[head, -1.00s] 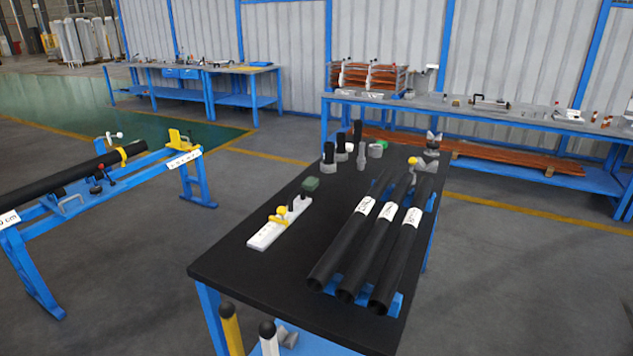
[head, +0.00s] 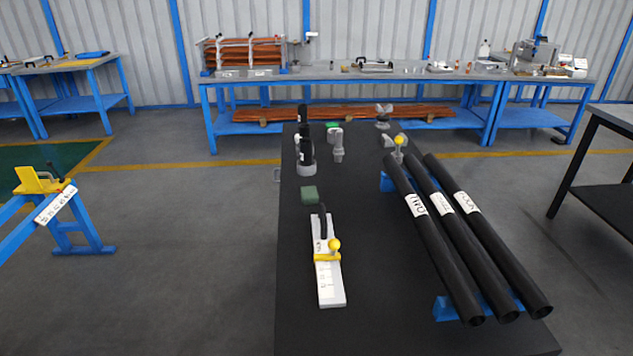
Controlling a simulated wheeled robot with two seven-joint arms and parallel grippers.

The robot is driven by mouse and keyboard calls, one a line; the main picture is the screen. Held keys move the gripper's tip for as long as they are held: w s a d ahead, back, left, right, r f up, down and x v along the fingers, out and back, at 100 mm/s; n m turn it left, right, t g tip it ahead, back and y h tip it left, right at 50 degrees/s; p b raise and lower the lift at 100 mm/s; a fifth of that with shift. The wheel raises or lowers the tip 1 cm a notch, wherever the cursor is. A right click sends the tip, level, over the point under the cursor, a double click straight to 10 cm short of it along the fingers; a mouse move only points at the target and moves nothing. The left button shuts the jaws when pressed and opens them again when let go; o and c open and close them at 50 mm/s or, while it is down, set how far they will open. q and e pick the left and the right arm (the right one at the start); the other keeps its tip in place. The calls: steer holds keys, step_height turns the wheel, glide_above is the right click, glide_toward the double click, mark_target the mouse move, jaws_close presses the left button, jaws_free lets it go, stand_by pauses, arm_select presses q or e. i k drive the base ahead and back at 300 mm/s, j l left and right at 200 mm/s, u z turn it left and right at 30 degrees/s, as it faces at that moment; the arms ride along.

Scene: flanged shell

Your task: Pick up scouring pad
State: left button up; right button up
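A small dark green block (head: 309,194), which looks like the scouring pad, lies on the black table (head: 374,300). It sits just beyond the far end of a white board (head: 328,285) with a yellow clamp. Its top and near side are visible and nothing covers it. Neither of my grippers shows in the head view.
Three black pipes (head: 446,238) rest on blue supports on the table's right side. Several dark and grey fittings (head: 306,157) stand at the far end. A blue stand (head: 75,225) is at the left, another black table (head: 600,165) at the right. Grey floor (head: 190,260) left of the table is clear.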

mark_target(309, 195)
steer(key=i+j+z, duration=0.25)
steer(key=j+z, duration=0.15)
steer(key=j, duration=0.55)
steer(key=i+j+z, duration=0.1)
steer(key=j+z, duration=0.3)
steer(key=j, duration=0.55)
steer(key=j+z, duration=0.35)
steer(key=j, duration=0.65)
